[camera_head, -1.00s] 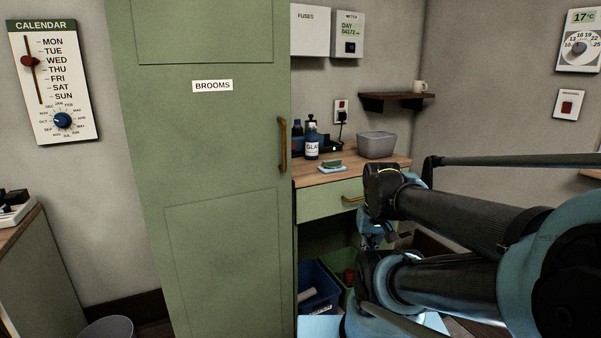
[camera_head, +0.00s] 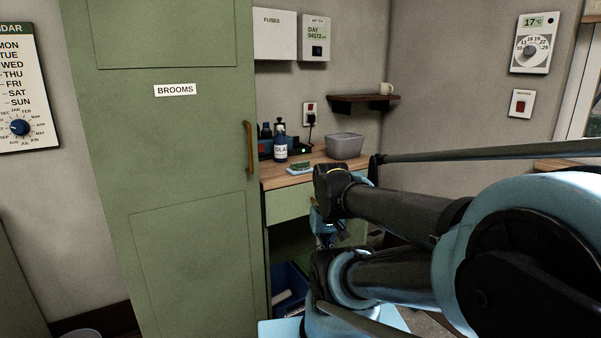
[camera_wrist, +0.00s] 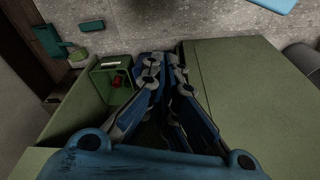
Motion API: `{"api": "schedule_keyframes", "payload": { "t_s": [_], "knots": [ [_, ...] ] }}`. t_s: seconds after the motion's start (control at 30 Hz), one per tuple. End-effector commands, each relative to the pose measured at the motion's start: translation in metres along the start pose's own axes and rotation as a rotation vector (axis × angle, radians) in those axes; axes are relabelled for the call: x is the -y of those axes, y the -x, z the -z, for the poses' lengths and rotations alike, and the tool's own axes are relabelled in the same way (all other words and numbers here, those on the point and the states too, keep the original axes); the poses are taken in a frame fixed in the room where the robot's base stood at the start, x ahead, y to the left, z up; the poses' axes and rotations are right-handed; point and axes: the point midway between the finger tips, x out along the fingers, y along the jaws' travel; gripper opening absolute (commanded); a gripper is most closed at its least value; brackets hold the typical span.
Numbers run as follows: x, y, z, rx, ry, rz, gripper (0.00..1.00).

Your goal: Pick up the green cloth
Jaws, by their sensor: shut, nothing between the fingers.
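A small green item (camera_head: 301,165) lies on a pale blue piece (camera_head: 300,171) on the wooden counter, beside the cleaning bottle. It is too small for me to tell whether it is the green cloth. No other cloth can be made out for sure. My gripper (camera_wrist: 165,66) is shut and empty in the wrist view, pointing down past green cabinet panels. In the head view my gripper (camera_head: 327,228) hangs in front of the counter's drawer, below the counter top and apart from the green item.
A tall green cabinet (camera_head: 170,180) labelled BROOMS stands left of the counter (camera_head: 275,178). A blue bin (camera_head: 288,280) sits below. The wrist view shows a green crate (camera_wrist: 101,73) holding something red.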

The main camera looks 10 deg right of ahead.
Motion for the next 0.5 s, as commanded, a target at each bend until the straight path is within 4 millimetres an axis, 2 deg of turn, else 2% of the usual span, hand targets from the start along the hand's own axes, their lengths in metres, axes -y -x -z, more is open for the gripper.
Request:
{"api": "schedule_keyframes", "payload": {
  "t_s": [0.2, 0.3, 0.37, 0.5],
  "knots": [
    [0.000, 0.000, 0.000, 0.000, 0.000, 0.000, 0.02],
    [0.000, 0.008, -0.005, -0.010, -0.005, 0.000, 0.25],
    [0.000, 0.013, -0.002, -0.009, -0.019, 0.000, 0.39],
    [0.000, 0.039, 0.025, 0.003, -0.090, 0.000, 0.70]
  ]
}}
